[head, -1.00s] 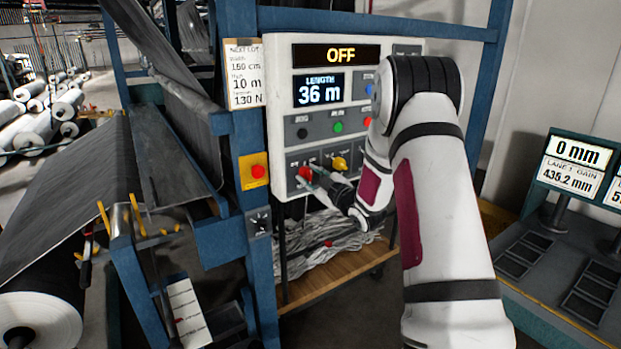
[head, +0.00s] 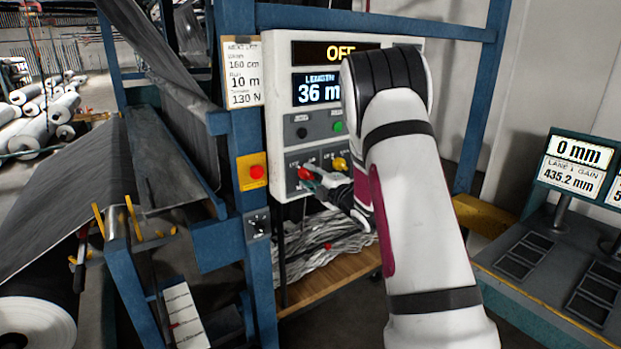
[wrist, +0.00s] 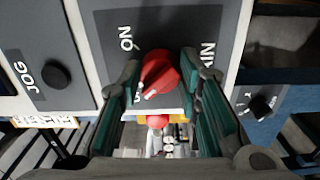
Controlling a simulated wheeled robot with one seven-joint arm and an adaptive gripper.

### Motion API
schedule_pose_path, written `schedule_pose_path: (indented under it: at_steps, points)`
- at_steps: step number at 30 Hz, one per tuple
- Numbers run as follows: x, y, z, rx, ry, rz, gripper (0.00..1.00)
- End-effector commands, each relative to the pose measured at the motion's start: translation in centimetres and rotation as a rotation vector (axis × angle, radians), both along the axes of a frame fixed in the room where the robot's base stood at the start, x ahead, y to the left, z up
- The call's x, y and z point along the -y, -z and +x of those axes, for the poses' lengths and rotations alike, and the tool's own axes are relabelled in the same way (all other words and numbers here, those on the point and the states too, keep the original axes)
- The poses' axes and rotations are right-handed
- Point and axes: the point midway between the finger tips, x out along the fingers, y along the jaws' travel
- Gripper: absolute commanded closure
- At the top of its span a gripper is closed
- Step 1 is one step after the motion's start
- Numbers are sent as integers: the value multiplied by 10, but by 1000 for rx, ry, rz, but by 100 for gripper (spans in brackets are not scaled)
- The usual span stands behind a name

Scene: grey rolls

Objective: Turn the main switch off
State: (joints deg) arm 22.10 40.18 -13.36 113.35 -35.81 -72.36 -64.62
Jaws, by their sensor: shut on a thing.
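The main switch is a red rotary knob (head: 305,174) low on the left of the white control panel (head: 280,110). In the wrist view the red knob (wrist: 160,72) sits on a dark plate marked ON, with MAIN partly readable beside it. Its white mark points to the lower left of that view. My gripper (head: 315,181) is at the knob, coming from the lower right in the head view. In the wrist view its two green-padded fingers (wrist: 160,88) are on both sides of the knob, shut on it. The panel's top display (head: 335,53) reads OFF.
A yellow knob (head: 339,164) is close to the right of the red one. A red button on a yellow box (head: 256,171) and a small black switch (head: 258,223) are on the blue post. My arm covers the panel's right part.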

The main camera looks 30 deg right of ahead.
Motion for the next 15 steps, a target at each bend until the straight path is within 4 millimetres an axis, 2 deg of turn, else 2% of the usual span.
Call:
schedule_pose_path:
  at_steps: [15]
  points:
    - [-1, 0, 0, 1, -1, -64, 96]
